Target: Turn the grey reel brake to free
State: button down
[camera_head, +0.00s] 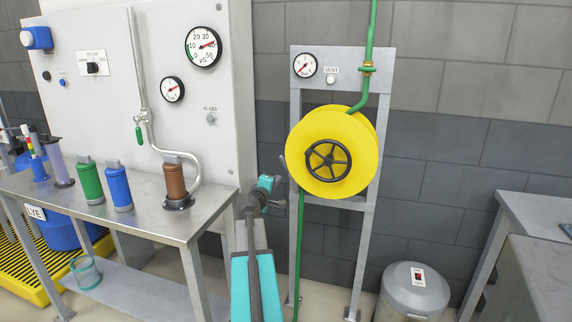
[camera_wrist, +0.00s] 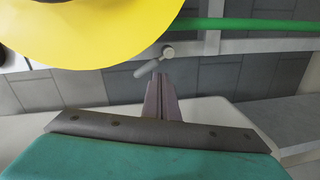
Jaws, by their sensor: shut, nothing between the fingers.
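The grey reel brake is a short lever with a round pivot knob (camera_wrist: 154,62), beside the yellow reel's rim in the wrist view. In the head view a small grey piece of it (camera_head: 283,164) shows at the reel's left edge. The yellow reel (camera_head: 316,123) has a black spoked handwheel and also fills the upper left of the wrist view (camera_wrist: 95,45). My gripper (camera_wrist: 160,79) is shut and empty, its dark fingers pointing toward the lever. A small gap seems to lie between the tips and the lever; contact cannot be told. In the head view the fingers are hard to make out.
A green hose (camera_head: 298,240) hangs down beside the reel's left side. The grey stand (camera_head: 371,190) carries a gauge and a vent button. A steel bench (camera_head: 150,212) with coloured cylinders stands left, and a lidded bin (camera_head: 409,295) stands lower right.

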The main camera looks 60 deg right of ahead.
aim_at(284, 164)
jog(key=s+r+m+t+p, duration=0.1)
jog(key=m, duration=0.7)
jog(key=r+m+t, duration=0.1)
jog(key=r+m, duration=0.1)
jog(key=m, duration=0.7)
jog(key=s+r+m+t+p, duration=0.1)
jog(key=m, duration=0.7)
jog(key=shift+s+r+m+y+p, duration=0.2)
jog(key=shift+s+m+y+p, duration=0.1)
jog(key=shift+s, duration=0.05)
jog(key=shift+d, duration=0.1)
jog(key=shift+p+x, duration=1.15)
jog(key=shift+x, duration=3.7)
jog(key=shift+w, duration=0.3)
